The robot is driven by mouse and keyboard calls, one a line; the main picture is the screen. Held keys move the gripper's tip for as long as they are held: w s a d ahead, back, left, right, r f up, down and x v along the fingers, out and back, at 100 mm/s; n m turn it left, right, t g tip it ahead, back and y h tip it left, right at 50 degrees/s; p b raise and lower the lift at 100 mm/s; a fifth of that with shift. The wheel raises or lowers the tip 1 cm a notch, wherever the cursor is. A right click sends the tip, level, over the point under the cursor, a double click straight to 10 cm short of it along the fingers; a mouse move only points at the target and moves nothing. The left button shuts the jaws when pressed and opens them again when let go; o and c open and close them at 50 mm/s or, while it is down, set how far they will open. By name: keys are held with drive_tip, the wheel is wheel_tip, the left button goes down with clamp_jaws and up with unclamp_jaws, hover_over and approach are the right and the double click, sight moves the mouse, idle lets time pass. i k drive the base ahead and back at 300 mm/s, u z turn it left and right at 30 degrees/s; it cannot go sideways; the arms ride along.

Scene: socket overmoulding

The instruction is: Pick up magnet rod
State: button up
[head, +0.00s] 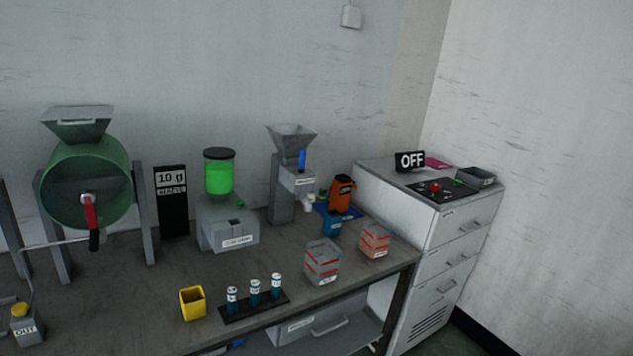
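I cannot surely tell which thing is the magnet rod. A small upright blue piece (302,158) shows at the grey hopper machine (282,190), too small to make out. Three dark vials with pale labels stand in a black rack (238,316) near the table's front edge; the middle vial (255,292) is upright like the others. My gripper is not in the view, so whether it holds anything does not show.
The grey table (130,310) carries a green drum (110,175) with a red handle, a green-topped dispenser (228,232), a yellow cup (192,304), two red-and-grey boxes and an orange container (341,195). A white drawer cabinet (450,255) stands right, bearing an OFF sign (410,161).

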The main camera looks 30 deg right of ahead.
sight(303, 152)
drive_tip(key=z, duration=1.05)
drive_tip(key=i, duration=2.65)
drive_tip(key=u, duration=0.5)
